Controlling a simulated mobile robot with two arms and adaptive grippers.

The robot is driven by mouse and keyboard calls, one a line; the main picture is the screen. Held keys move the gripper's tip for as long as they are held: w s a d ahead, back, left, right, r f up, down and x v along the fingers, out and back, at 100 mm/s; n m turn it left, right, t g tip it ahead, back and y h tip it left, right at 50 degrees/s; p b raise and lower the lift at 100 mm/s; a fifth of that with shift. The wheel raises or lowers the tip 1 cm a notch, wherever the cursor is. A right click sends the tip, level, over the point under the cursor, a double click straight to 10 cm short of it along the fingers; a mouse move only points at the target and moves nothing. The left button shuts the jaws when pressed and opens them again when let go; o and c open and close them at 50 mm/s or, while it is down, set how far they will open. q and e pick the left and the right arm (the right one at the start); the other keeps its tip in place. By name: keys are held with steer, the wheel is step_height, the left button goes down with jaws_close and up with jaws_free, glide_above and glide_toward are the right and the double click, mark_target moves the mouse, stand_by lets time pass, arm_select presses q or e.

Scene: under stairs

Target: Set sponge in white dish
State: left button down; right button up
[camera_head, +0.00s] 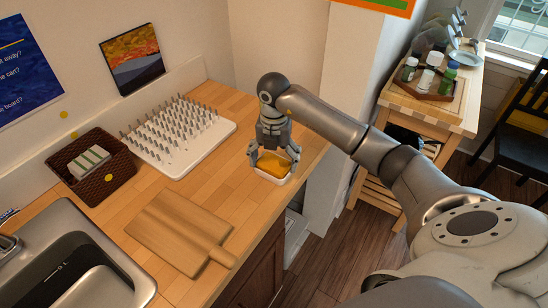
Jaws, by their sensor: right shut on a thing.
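The sponge (272,164) is yellow-orange and sits inside the rim of the small white dish (262,175), near the counter's right edge. My right gripper (274,156) points down over the dish, its fingers on both sides of the sponge and shut on it. The fingers hide part of the sponge and of the dish's rim. I cannot tell whether the sponge rests on the dish's bottom. My left gripper is not in view.
A white pegged drying rack (184,148) stands left of the dish. A wooden cutting board (178,232) lies nearer. A brown basket (110,187) holds a striped item. The sink (75,265) is at the lower left. Bare counter surrounds the dish's left side.

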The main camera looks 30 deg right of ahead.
mark_target(274, 162)
steer(key=shift+f, duration=0.2)
steer(key=o, duration=0.6)
steer(key=shift+r, duration=0.1)
steer(key=shift+r, duration=0.1)
step_height(274, 162, up, 7)
steer(key=shift+w+b, duration=0.1)
steer(key=shift+b, duration=0.95)
steer(key=shift+r+p, duration=0.3)
steer(key=shift+r, duration=2.25)
